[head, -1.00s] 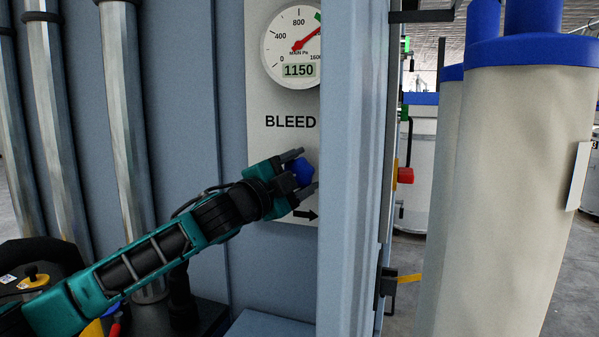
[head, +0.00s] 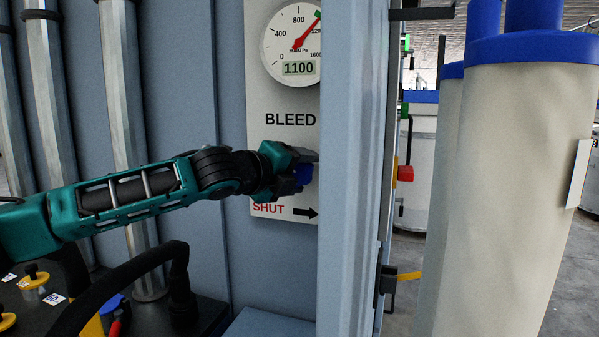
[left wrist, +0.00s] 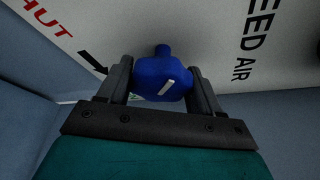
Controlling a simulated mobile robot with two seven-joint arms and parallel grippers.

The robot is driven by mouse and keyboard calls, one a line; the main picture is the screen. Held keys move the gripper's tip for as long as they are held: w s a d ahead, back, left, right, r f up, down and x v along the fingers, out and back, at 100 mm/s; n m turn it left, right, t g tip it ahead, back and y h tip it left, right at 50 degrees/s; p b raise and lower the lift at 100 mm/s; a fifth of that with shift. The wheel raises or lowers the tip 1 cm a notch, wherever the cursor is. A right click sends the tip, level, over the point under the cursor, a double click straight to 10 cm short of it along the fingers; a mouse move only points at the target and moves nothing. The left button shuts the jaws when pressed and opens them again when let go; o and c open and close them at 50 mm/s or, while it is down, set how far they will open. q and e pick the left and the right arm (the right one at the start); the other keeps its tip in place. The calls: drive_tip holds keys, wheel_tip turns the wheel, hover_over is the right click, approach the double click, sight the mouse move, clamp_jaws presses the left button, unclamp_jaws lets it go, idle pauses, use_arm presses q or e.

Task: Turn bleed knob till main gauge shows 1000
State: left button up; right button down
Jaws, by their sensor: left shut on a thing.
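The main gauge (head: 292,42) is a round white dial at the top of the light panel in the head view. Its digital readout (head: 299,68) shows 1100, and its red needle points up and right. The blue bleed knob (head: 304,178) sits below the word BLEED, partly hidden by my left gripper (head: 302,172). In the left wrist view the knob (left wrist: 160,76) lies between the two fingers, with a pale mark on its face. My left gripper (left wrist: 161,84) is shut on it. My right gripper is not in view.
A blue-grey post (head: 345,170) stands close to the right of the knob and cuts off the panel's edge. Below the knob the panel bears a red SHUT label (head: 268,208) and a black arrow pointing right. Tall cream cylinders with blue tops (head: 500,200) stand at the right.

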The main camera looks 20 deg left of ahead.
use_arm(q)
drive_tip(key=m+y, duration=0.1)
drive_tip(key=m, duration=0.1)
drive_tip(key=m+g+y, duration=0.1)
drive_tip(key=m, duration=0.2)
drive_tip(key=shift+f+y, duration=0.2)
drive_tip(key=shift+y, duration=0.2)
idle(0.4)
drive_tip(key=o, duration=1)
drive_tip(key=shift+a+r, duration=0.1)
drive_tip(key=v, duration=1.3)
